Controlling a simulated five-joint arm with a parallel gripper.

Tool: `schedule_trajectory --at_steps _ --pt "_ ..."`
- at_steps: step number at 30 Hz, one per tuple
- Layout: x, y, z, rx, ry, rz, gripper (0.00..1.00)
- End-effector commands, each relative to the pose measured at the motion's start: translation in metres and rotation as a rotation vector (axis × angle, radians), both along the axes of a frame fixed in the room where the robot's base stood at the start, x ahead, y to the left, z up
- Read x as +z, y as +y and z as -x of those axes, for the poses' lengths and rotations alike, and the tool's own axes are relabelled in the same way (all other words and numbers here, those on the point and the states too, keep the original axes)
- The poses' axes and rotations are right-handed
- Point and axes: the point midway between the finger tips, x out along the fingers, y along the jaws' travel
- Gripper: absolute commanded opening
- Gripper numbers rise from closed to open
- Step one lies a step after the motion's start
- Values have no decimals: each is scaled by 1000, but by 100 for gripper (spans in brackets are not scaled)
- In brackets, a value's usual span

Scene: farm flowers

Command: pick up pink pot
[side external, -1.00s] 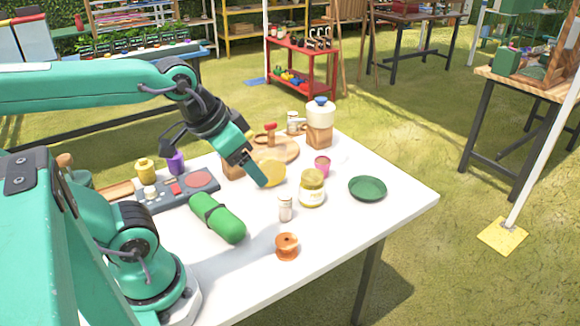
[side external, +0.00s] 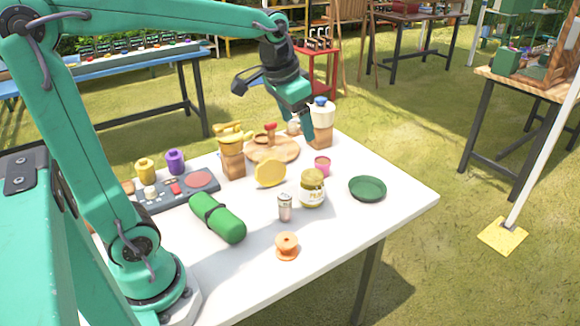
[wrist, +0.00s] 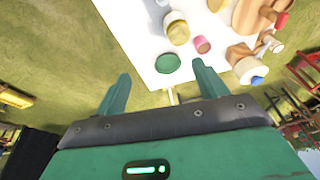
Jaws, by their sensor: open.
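The pink pot (side external: 322,166) is small and stands upright on the white table, between the jar with a yellowish label and the wooden-based white container. It also shows in the wrist view (wrist: 202,44), beyond the right fingertip. My gripper (side external: 306,132) is in the air above the table, higher than the pot and a little to its left in the side view. In the wrist view my gripper (wrist: 162,70) has its two fingers spread with nothing between them. The pot is fully visible and apart from my fingers.
The labelled jar (side external: 312,189) and green dish (side external: 367,188) stand near the pot. The white container with a blue top (side external: 320,122) is behind it. A yellow disc (side external: 270,172), a shaker (side external: 285,207) and an orange spool (side external: 287,246) are nearby. The table's right front area is clear.

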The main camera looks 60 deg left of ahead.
Motion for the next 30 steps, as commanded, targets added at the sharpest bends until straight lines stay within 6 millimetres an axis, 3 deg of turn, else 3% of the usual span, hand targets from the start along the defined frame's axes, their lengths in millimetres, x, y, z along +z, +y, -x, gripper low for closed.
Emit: schedule_trajectory --at_steps 14,23,30 --pt "-35 45 -92 -40 121 -11 72" --pt "-77 79 -140 -69 194 -7 72" --pt "-120 108 -171 -92 250 2 72"
